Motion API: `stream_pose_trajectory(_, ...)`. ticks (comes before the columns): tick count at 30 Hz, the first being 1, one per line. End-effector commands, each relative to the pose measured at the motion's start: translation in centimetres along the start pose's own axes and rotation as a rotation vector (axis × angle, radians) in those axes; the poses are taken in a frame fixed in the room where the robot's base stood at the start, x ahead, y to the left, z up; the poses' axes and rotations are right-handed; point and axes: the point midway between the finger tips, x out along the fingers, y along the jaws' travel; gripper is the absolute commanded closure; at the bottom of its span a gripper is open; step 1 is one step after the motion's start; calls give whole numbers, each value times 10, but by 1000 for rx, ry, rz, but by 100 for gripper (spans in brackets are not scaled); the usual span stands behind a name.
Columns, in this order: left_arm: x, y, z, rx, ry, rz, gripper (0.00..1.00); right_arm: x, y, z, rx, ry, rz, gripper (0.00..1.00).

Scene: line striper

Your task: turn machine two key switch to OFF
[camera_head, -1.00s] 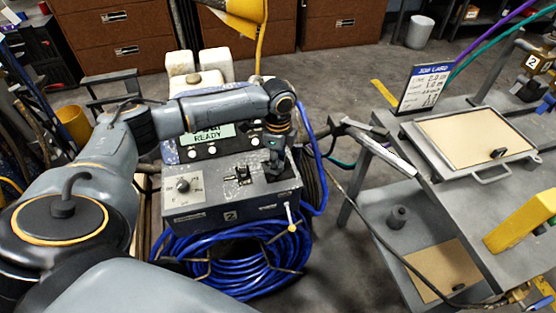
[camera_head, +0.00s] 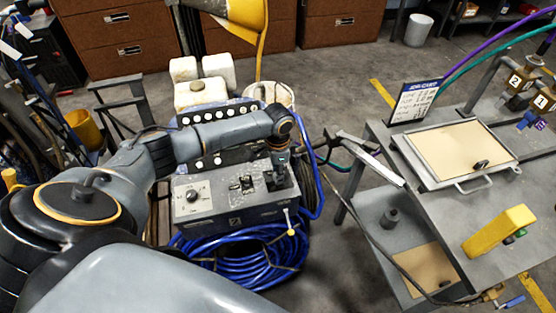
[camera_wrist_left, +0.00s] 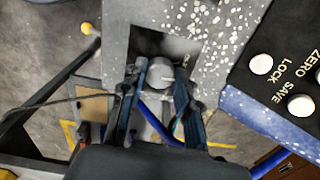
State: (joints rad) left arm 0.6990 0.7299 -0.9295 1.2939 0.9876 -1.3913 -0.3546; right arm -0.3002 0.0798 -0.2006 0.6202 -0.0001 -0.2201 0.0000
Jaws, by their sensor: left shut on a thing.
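The grey control box (camera_head: 210,215) marked 2 stands in the middle of the head view, above a blue hose coil. My left gripper (camera_head: 279,180) points down at the right end of its top and hides what it holds there. My right gripper is not in view.
A round dial (camera_head: 193,196) and a black lever (camera_head: 243,183) sit on the box's top left of my gripper. The blue hose coil (camera_head: 245,260) lies in front.

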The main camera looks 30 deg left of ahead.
Motion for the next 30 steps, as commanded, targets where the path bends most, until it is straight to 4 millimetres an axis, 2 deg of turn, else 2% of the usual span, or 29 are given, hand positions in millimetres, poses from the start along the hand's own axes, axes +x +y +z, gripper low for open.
stream_pose_trajectory(1, -5, 2, 0, -44, -2, 5, 100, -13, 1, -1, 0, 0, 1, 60)
stream_pose_trajectory(3, -5, 2, 0, -106, -2, 5, 100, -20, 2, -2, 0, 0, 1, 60)
stream_pose_trajectory(12, -2, 1, 0, -326, -1, 3, 100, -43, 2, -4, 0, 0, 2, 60)
stream_pose_trajectory(21, 0, 1, 0, -440, -1, 1, 100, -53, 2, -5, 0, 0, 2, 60)
stream_pose_trajectory(30, 0, 0, 0, -468, 0, 1, 100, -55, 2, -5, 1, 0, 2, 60)
